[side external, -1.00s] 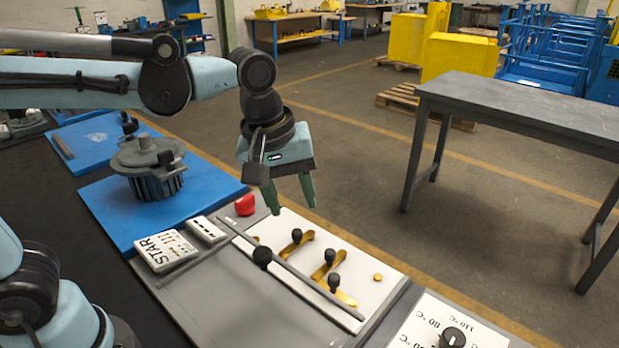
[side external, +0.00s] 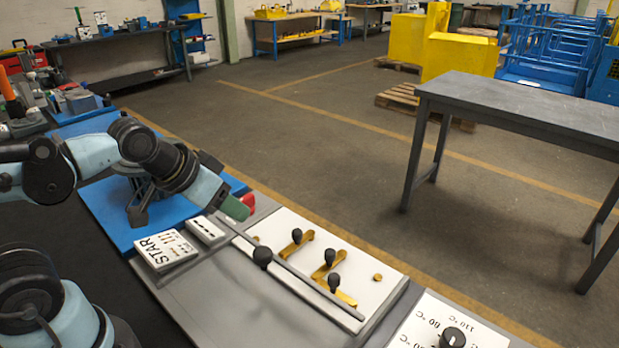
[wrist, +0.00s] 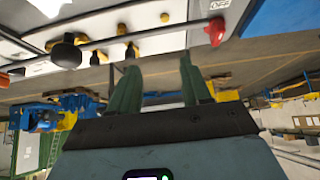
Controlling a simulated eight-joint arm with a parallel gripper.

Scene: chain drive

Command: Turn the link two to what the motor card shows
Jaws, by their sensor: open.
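A white board (side external: 375,262) carries several brass links with black knobs: a back link (side external: 305,239), a middle link (side external: 322,272) and a front link (side external: 347,298). Which is link two is not readable. The links lie slanted in the side view. In the wrist view small black knobs (wrist: 132,52) show beyond my fingers. A white card (side external: 165,250) reads STAR; a smaller card (side external: 206,230) with dark marks lies beside it. My gripper (side external: 238,209) is low near the red knob (side external: 249,203), left of the links. Its green fingers (wrist: 158,72) are apart and empty.
A long grey bar (side external: 300,284) with a black ball knob (side external: 262,256) runs along the board's near side. A blue plate (side external: 115,215) lies behind the cards, under my arm. A dial panel (side external: 445,330) is at front right. Space above the links is clear.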

